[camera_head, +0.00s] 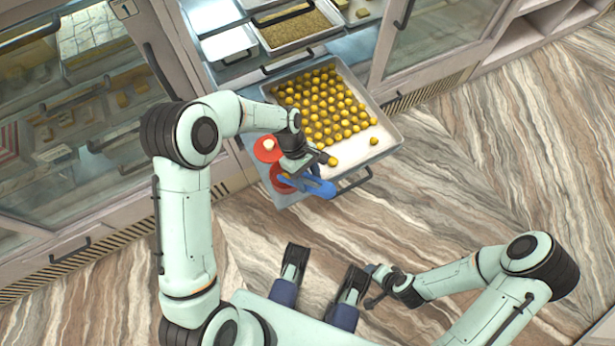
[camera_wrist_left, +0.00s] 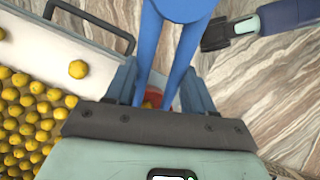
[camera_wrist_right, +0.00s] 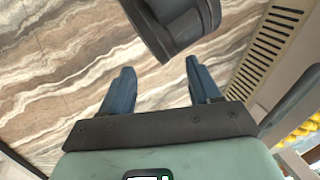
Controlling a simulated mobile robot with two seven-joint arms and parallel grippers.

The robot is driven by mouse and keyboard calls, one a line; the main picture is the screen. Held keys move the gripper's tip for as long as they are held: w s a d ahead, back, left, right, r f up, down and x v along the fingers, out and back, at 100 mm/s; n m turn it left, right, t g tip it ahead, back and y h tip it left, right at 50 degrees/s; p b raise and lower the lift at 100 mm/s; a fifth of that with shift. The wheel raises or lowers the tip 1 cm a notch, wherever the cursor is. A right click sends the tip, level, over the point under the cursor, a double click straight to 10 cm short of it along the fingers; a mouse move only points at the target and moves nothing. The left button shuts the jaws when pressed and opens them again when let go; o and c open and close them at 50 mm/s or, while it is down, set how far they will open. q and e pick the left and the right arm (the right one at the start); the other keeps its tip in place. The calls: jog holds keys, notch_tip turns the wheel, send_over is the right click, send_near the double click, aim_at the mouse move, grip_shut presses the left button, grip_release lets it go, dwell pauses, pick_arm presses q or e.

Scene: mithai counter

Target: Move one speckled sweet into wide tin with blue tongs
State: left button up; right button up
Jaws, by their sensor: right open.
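Many round yellow sweets (camera_head: 320,103) lie in rows in a pulled-out metal tray (camera_head: 388,151); speckles are too small to make out. A few sit apart, one (camera_wrist_left: 77,69) showing in the left wrist view. My left gripper (camera_head: 302,166) is shut on the blue tongs (camera_head: 320,188), over the tray's near-left corner; they also show between its fingers in the left wrist view (camera_wrist_left: 178,50). Two round red containers stand there, one (camera_head: 267,149) with a pale spot in its middle, the other (camera_head: 279,181) partly hidden; I cannot tell which is the wide tin. My right gripper (camera_wrist_right: 160,88) is open and empty over the floor.
The tray's handle (camera_head: 354,182) sticks out at its front. Glass-fronted counter cabinets (camera_head: 90,120) stand on the left and at the back, with more trays (camera_head: 298,28) behind. The marbled floor (camera_head: 480,170) to the right is clear.

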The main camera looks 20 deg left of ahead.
pick_arm(q)
notch_tip(320, 180, up, 9)
jog(key=p, duration=0.7)
jog(key=shift+r, duration=0.15)
pick_arm(e)
jog(key=s+a+r+g+y, duration=0.1)
jog(key=s+a+r+g, duration=0.1)
jog(key=s+r, duration=0.5)
jog(key=shift+s+a+r+g, duration=0.35)
jog(key=shift+a+r, duration=0.1)
jog(key=shift+a, duration=0.1)
